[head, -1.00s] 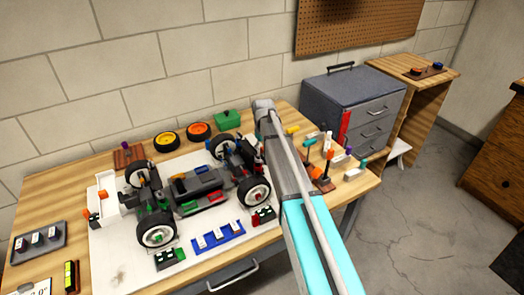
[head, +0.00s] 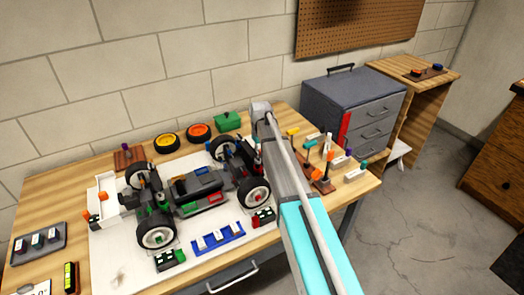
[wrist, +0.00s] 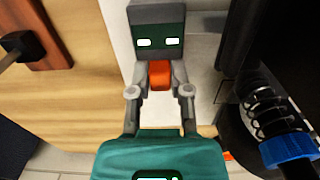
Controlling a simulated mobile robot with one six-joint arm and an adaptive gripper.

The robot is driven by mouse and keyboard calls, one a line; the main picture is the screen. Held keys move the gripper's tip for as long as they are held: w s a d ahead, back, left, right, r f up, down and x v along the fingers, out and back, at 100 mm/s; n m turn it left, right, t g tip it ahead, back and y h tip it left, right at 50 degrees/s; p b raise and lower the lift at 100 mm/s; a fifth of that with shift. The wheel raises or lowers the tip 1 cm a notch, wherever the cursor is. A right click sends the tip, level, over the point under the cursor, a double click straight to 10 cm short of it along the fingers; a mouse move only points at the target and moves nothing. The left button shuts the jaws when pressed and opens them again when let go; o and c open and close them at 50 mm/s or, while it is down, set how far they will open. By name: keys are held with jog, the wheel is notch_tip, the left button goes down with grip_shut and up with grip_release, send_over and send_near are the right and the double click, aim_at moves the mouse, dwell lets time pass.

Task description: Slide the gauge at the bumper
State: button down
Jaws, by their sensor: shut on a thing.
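In the wrist view my gripper (wrist: 160,88) is shut on the orange grip (wrist: 160,74) of what looks like the gauge, a grey block (wrist: 158,38) with a dark green face and two white marks. The car (head: 200,192) sits on the bench. A white part (head: 107,205), probably a bumper, is at its left end. The car's coil spring (wrist: 272,115) and blue collar (wrist: 290,149) are close right of my gripper. In the head view my arm hides the gripper, near the car's right end. Contact between gauge and car cannot be told.
A peg stand (head: 322,182) and loose coloured pieces lie right of my arm. A blue rack (head: 217,238) is in front of the car. A grey drawer cabinet (head: 352,98) stands back right.

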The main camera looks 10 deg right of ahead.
jog(key=shift+s+a, duration=0.15)
jog(key=shift+a, duration=0.4)
jog(key=shift+s+a, duration=0.15)
jog(key=shift+a, duration=0.35)
